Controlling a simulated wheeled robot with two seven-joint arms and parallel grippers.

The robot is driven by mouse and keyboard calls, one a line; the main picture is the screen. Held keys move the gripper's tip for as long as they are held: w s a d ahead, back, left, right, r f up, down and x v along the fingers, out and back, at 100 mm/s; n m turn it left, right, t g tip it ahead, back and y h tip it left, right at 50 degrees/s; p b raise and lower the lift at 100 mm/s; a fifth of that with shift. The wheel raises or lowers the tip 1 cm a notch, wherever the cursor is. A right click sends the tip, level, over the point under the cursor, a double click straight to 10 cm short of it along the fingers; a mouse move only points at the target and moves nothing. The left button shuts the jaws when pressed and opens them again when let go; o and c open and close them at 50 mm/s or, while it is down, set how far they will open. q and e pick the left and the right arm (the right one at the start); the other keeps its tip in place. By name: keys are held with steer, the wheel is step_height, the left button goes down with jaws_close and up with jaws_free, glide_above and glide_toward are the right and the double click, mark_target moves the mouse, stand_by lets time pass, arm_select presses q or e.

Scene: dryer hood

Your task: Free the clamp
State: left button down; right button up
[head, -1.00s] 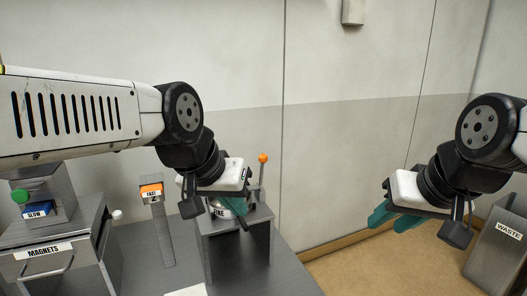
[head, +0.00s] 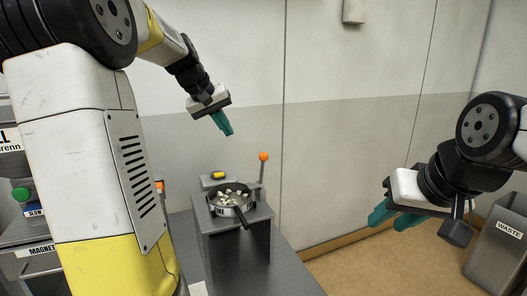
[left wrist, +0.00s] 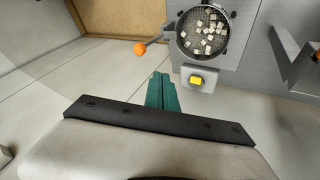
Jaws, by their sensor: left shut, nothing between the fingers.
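A clamp lever with an orange ball knob (head: 263,156) stands upright at the right of a round pan (head: 232,198), on a grey stand (head: 228,238). The pan holds pale cubes and has a dark handle. In the left wrist view the orange knob (left wrist: 140,48) sits left of the pan, its rod running towards the pan's edge. My left gripper (head: 227,131) is shut and empty, above and left of the knob, apart from it. Its teal fingers also show in the left wrist view (left wrist: 161,78). My right gripper (head: 392,221) is open and empty, well right of the stand.
A yellow button (head: 218,175) on a grey block sits behind the pan. A bin labelled WASTE (head: 501,243) stands at the far right. A drawer labelled MAGNETS (head: 38,249) is at the left, partly hidden by my left arm. The wall (head: 340,130) lies behind.

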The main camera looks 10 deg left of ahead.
arm_select(q)
steer(key=w+d+f, duration=0.6)
steer(key=f, duration=0.3)
steer(key=shift+w+d, duration=0.15)
stand_by(0.4)
steer(key=shift+d, duration=0.1)
